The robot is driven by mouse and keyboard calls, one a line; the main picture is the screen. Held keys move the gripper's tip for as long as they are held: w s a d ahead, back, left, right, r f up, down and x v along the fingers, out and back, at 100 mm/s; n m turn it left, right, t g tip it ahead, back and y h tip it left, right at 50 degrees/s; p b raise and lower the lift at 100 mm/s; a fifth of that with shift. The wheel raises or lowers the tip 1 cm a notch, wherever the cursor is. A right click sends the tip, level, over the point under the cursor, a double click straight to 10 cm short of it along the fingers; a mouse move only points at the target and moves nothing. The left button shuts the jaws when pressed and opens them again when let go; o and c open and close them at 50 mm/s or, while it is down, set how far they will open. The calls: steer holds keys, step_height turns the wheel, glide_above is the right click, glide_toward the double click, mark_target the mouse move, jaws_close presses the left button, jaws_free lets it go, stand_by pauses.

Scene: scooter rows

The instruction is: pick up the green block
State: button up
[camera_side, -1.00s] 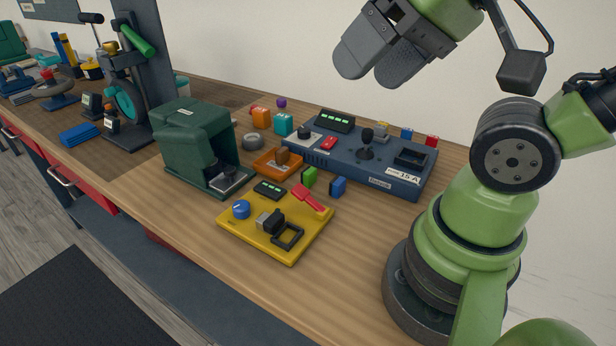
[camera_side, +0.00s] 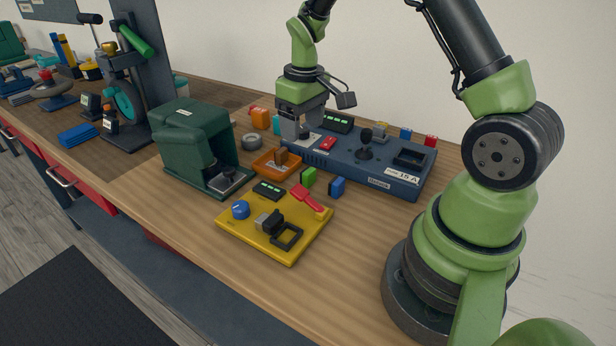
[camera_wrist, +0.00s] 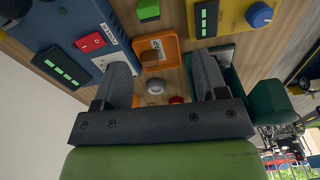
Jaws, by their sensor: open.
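The green block (camera_side: 308,177) stands on the wooden bench between the yellow panel and the blue control panel, next to a blue block. In the wrist view the green block (camera_wrist: 148,10) is at the top edge, beyond my fingertips. My gripper (camera_side: 299,130) is over the left end of the blue control panel, pointing down, behind and left of the green block. In the wrist view my gripper (camera_wrist: 162,72) shows two fingers apart, open, with nothing held between them.
The blue control panel (camera_side: 380,182) has a joystick. The yellow panel (camera_side: 290,255) lies in front. An orange tray (camera_side: 265,168) holding a brown block is left of the green block. The blue block (camera_side: 337,187) is close on its right. A dark green housing (camera_side: 190,135) stands left.

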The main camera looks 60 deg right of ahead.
mark_target(308, 170)
steer(key=shift+g, duration=0.3)
steer(key=f, duration=0.2)
steer(key=d+f, duration=0.1)
steer(key=f, duration=0.4)
steer(key=shift+d+f, duration=0.15)
steer(key=shift+f, duration=0.2)
steer(key=shift+s+d+f, duration=0.1)
steer(key=shift+d+f, duration=0.05)
steer(key=shift+f, duration=2.6)
steer(key=c, duration=1)
